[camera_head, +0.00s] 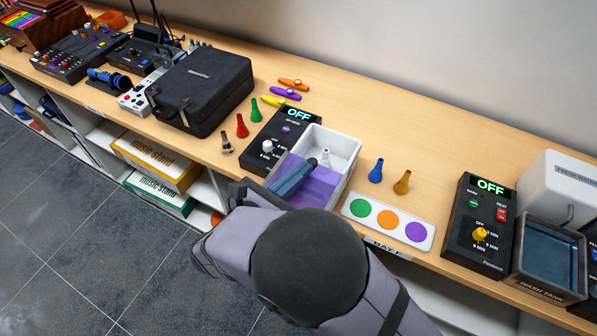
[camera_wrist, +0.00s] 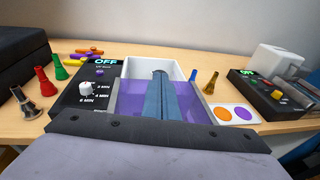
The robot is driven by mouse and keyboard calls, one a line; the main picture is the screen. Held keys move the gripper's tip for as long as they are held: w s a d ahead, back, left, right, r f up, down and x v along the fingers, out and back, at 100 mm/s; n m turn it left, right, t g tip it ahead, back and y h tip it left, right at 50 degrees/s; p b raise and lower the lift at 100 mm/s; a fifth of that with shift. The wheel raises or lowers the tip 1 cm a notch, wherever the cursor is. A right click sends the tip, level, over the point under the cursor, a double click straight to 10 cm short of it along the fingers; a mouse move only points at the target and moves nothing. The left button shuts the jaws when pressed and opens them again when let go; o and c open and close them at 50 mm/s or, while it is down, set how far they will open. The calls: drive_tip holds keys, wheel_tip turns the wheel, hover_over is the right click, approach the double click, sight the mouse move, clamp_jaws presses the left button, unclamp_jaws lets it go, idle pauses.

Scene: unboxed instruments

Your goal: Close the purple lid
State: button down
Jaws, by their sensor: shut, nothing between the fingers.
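The purple lid (camera_head: 325,185) is a see-through sheet over the near part of an open-topped white box (camera_head: 345,145). The far part of the box is uncovered. In the wrist view the lid (camera_wrist: 133,97) shows on both sides of my fingers. My gripper (camera_head: 312,162) is shut and empty, its blue-grey fingers reaching over the lid towards the uncovered part. It also fills the middle of the wrist view (camera_wrist: 160,74). I cannot tell whether the fingertips touch the lid. A small pale piece (camera_head: 325,156) shows beside the fingertips.
A black control box (camera_head: 290,130) reading OFF stands close on the left. On the right are a blue mouthpiece (camera_head: 376,171), a brass mouthpiece (camera_head: 402,183) and a white card with coloured dots (camera_head: 365,227). A black case (camera_head: 205,90) stands farther left.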

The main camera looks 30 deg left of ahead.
drive_tip(key=x, duration=0.4)
drive_tip(key=a+r+b+x, duration=0.1)
drive_tip(key=x, duration=0.3)
drive_tip(key=r+x, duration=0.1)
drive_tip(key=x, duration=0.3)
drive_tip(key=shift+w+a+b, duration=0.35)
drive_tip(key=shift+w+b, duration=0.05)
drive_tip(key=shift+w, duration=0.15)
drive_tip(key=shift+w+r, duration=0.15)
drive_tip(key=shift+w, duration=0.1)
drive_tip(key=shift+r, duration=0.15)
drive_tip(key=shift+s+a+r, duration=0.1)
drive_tip(key=shift+r, duration=0.05)
drive_tip(key=v, duration=0.4)
drive_tip(key=b+v, duration=0.1)
drive_tip(key=v, duration=0.4)
drive_tip(key=b+v, duration=0.1)
drive_tip(key=v, duration=0.4)
drive_tip(key=shift+s+f, duration=0.15)
drive_tip(key=shift+f, duration=0.2)
